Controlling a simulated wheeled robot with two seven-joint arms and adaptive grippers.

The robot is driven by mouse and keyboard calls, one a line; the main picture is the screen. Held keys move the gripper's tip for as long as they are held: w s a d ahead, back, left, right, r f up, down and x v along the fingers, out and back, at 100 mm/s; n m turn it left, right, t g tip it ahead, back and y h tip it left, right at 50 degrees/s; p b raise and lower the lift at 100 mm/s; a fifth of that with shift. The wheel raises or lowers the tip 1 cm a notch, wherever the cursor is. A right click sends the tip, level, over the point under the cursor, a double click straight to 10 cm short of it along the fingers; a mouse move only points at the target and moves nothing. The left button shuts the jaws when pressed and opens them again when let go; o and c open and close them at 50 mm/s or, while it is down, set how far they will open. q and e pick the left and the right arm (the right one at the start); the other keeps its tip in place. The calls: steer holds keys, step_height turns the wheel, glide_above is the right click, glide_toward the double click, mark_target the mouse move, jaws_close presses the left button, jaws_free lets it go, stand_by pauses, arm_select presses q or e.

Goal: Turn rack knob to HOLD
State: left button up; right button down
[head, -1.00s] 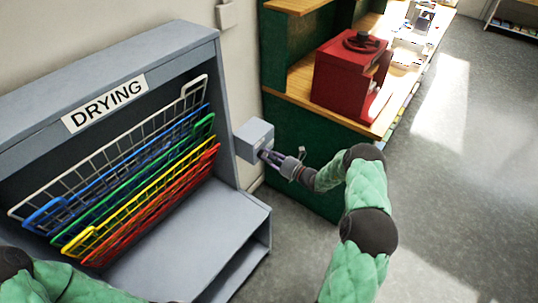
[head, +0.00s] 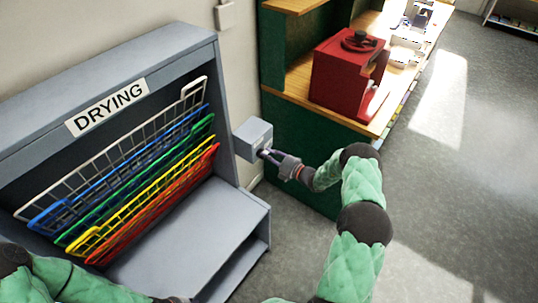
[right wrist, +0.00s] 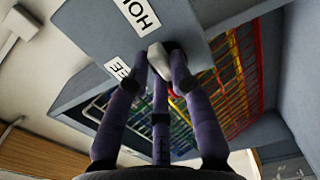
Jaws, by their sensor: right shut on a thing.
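The rack's grey control box (head: 253,139) sticks out from the right side of the drying rack (head: 225,110). The knob's exact pointing is hard to tell. My left arm shows at the lower left; its fingers are out of view.
Coloured wire racks (head: 140,190) fill the drying unit, with a grey shelf (head: 190,235) below. A green cabinet with a wooden top (head: 290,85) stands just right of the box, bearing a red machine (head: 345,70). Grey floor (head: 450,190) is clear to the right.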

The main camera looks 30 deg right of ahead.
steer(key=shift+m, duration=0.3)
steer(key=c, duration=1.1)
jaws_free()
steer(key=shift+s+d, duration=0.1)
steer(key=v, duration=1.1)
steer(key=shift+s, duration=0.4)
steer(key=shift+f, duration=0.1)
